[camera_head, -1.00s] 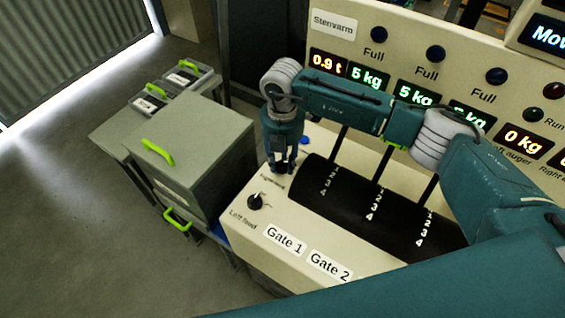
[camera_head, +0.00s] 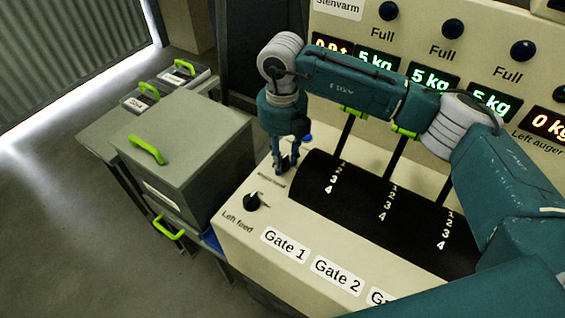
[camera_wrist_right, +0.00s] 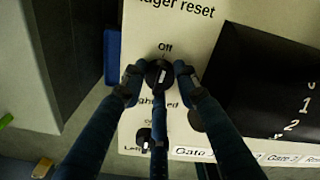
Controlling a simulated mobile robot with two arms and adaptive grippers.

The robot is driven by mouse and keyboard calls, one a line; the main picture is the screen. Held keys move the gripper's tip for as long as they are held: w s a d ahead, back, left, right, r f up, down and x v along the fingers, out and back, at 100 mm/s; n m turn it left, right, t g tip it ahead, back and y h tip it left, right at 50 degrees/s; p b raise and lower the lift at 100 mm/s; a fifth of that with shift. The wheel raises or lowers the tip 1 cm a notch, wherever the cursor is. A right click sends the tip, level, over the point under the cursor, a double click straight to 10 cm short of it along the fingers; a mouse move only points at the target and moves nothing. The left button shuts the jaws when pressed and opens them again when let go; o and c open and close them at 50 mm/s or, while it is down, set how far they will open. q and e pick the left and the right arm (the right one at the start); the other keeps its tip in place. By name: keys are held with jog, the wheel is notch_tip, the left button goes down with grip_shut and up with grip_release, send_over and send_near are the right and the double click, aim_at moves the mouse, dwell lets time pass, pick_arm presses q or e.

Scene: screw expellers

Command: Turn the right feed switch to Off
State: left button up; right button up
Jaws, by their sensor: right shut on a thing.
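The right feed switch (camera_wrist_right: 153,76) is a round black knob with a white pointer mark, seen in the right wrist view. The word Off is printed just above it, and the pointer stands nearly upright, roughly toward Off. My right gripper (camera_wrist_right: 160,72) points down at the panel, its fingers closed around the knob from both sides. In the head view my right gripper (camera_head: 287,168) stands at the panel's left part, behind the left feed switch (camera_head: 252,202), and hides the right feed switch. The "Right feed" label is partly covered by a finger. My left gripper is not in view.
A black drum (camera_head: 315,195) with gate levers and numbers lies right of the gripper. Gate labels (camera_head: 285,245) line the panel's front edge. A grey box (camera_head: 190,150) with green handles stands left of the panel. Lit displays (camera_head: 431,80) are behind my arm.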

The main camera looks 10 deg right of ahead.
jog(key=shift+w+n+b, duration=0.1)
jog(key=shift+n+b, duration=0.25)
jog(key=shift+n, duration=0.15)
jog(key=shift+r, duration=0.1)
jog(key=o, duration=1.2)
jog(key=shift+c, duration=0.2)
notch_tip(320, 180, up, 12)
